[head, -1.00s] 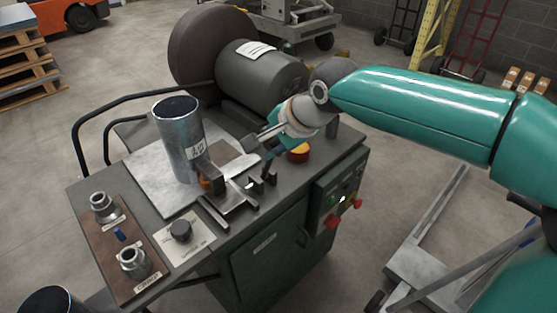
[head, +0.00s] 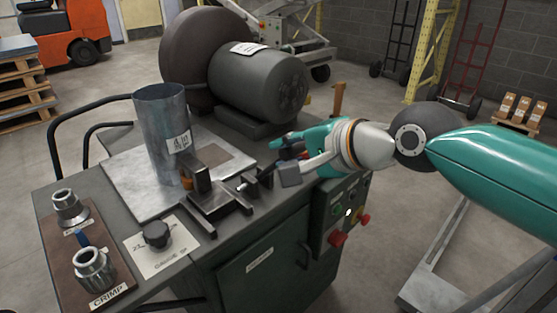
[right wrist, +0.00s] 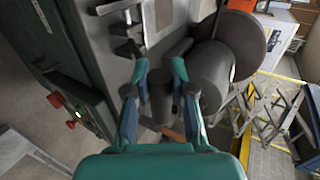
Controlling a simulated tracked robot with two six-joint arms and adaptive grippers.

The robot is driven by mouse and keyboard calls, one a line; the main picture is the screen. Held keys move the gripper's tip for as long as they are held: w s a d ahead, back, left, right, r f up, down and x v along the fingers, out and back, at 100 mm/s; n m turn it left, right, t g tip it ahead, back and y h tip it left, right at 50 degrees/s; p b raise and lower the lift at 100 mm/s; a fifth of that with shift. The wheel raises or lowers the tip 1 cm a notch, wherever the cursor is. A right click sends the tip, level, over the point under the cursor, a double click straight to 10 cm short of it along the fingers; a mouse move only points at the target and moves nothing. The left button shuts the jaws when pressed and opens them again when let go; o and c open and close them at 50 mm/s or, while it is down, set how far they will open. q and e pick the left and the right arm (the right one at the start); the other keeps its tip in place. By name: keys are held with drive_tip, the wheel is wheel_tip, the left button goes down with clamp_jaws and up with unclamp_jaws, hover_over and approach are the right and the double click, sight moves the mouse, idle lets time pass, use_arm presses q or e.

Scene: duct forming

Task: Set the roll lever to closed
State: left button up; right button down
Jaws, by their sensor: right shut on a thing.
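My right gripper (head: 287,157) comes in from the right, low over the right side of the dark bench top (head: 130,225). In the right wrist view its two fingers (right wrist: 158,78) stand either side of a dark upright cylinder, which looks like the grip of the roll lever (right wrist: 160,98). The gripper is shut on it. In the head view the gripper hides most of the lever, so its exact setting cannot be told. My left gripper is out of view.
A labelled metal duct (head: 163,125) stands on a plate, left of the dark clamp brackets (head: 218,205). A big motor drum (head: 258,82) sits behind. A knob (head: 156,235) and two fittings (head: 92,265) are at front left. Red buttons (head: 337,239) are on the front panel.

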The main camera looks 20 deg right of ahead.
drive_tip(key=shift+s+f, duration=0.15)
drive_tip(key=shift+f, duration=0.2)
drive_tip(key=c, duration=1.3)
unclamp_jaws()
drive_tip(key=shift+o, duration=1.3)
drive_tip(key=shift+s+d, duration=0.1)
drive_tip(key=shift+s, duration=0.05)
drive_tip(key=shift+o, duration=0.3)
drive_tip(key=shift+r, duration=0.15)
drive_tip(key=shift+s+d+r, duration=0.2)
drive_tip(key=shift+s+r, duration=0.1)
drive_tip(key=shift+r, duration=0.1)
drive_tip(key=v, duration=1)
drive_tip(key=shift+s, duration=0.4)
